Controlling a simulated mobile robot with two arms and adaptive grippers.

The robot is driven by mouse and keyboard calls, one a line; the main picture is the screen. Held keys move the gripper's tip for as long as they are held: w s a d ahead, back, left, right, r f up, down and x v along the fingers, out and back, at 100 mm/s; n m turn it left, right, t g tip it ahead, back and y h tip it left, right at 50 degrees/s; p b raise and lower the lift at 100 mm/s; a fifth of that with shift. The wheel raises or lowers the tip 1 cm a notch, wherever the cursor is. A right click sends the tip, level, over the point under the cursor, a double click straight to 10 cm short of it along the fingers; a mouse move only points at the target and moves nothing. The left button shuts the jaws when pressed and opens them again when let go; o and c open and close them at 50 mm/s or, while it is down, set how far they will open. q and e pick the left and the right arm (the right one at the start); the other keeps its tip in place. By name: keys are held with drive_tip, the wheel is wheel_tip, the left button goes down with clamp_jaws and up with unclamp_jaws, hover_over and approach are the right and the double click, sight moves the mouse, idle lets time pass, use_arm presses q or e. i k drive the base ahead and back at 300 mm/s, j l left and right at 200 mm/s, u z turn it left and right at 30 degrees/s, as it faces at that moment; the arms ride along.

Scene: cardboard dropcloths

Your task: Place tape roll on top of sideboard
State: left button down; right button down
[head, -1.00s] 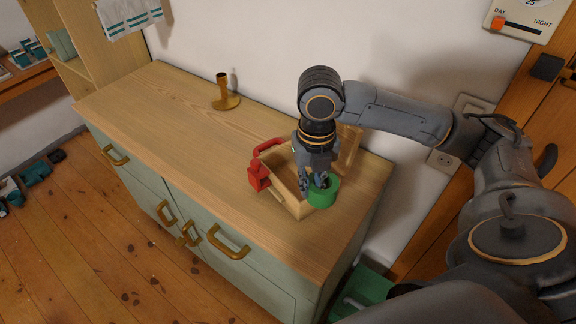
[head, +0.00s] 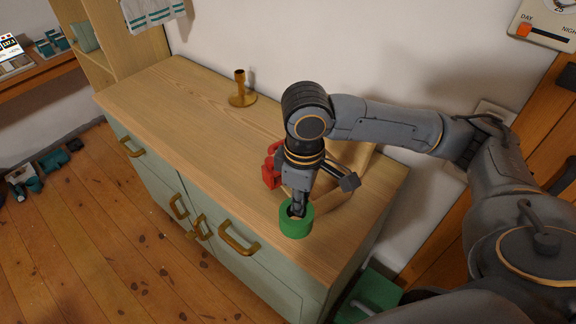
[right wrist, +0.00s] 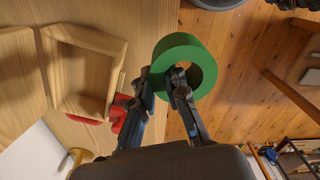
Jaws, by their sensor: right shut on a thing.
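The green tape roll (head: 296,226) is in the grip of my right gripper (head: 298,208), near the front edge of the sideboard (head: 185,115). In the right wrist view the tape roll (right wrist: 203,60) has one side of its ring between the two fingers of the right gripper (right wrist: 163,88). There the roll overlaps the sideboard's edge and the floor. I cannot tell whether it touches the top. My left gripper is not in view.
A wooden tray (right wrist: 115,45) lies on the sideboard beside the roll, partly hidden by my arm in the head view. A red object (head: 268,170) is next to it. A brass candlestick (head: 241,92) stands at the back. The sideboard's left half is mostly clear.

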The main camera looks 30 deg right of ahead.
sight(236, 150)
drive_tip(key=i+j+z, duration=0.15)
drive_tip(key=i+j, duration=0.15)
drive_tip(key=i, duration=0.2)
drive_tip(key=i+j+z, duration=0.1)
drive_tip(key=i+j, duration=0.25)
drive_tip(key=i, duration=0.2)
